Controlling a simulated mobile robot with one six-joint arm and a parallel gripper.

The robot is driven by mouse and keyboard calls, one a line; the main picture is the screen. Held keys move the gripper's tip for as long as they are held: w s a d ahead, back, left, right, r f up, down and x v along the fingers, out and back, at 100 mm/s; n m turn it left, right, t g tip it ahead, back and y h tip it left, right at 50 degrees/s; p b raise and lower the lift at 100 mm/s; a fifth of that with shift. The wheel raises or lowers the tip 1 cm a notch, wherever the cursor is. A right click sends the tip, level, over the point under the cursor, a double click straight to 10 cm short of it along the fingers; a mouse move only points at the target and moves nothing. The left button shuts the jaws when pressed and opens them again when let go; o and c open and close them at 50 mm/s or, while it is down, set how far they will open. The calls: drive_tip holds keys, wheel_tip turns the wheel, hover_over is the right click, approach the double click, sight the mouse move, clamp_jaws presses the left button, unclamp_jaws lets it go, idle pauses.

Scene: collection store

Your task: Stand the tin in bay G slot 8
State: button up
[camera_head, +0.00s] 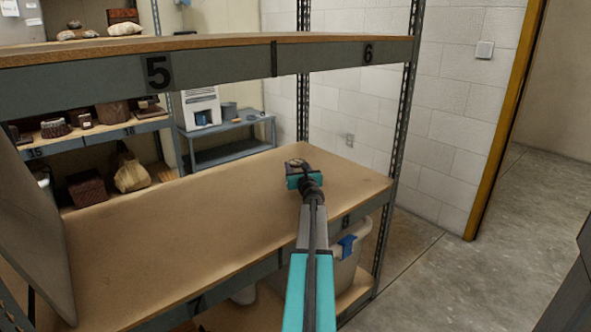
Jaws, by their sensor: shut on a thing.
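My gripper (299,176) is at the end of my teal and grey arm, over the right part of the lower shelf board (190,225). It is shut on a small dark, round-looking thing, seemingly the tin (296,163), which shows just past the jaws. The jaws hide most of it. I cannot tell whether it touches the board. The slot 8 label (346,222) is on the board's front edge, right of my arm. The slot 7 label (197,302) is further left. No bay letter is readable.
The lower board is otherwise bare. An upper shelf (210,62) marked 5 and 6 runs above it. A grey panel (36,225) closes the left end, and a perforated upright (397,150) stands at the right. A bin (345,262) sits below. Floor is clear at right.

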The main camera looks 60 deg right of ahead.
drive_tip(key=shift+f, duration=0.1)
drive_tip(key=o, duration=1.3)
drive_tip(key=shift+v, duration=6.05)
drive_tip(key=shift+r, duration=0.2)
drive_tip(key=shift+r+p, duration=0.1)
drive_tip(key=shift+p, duration=0.25)
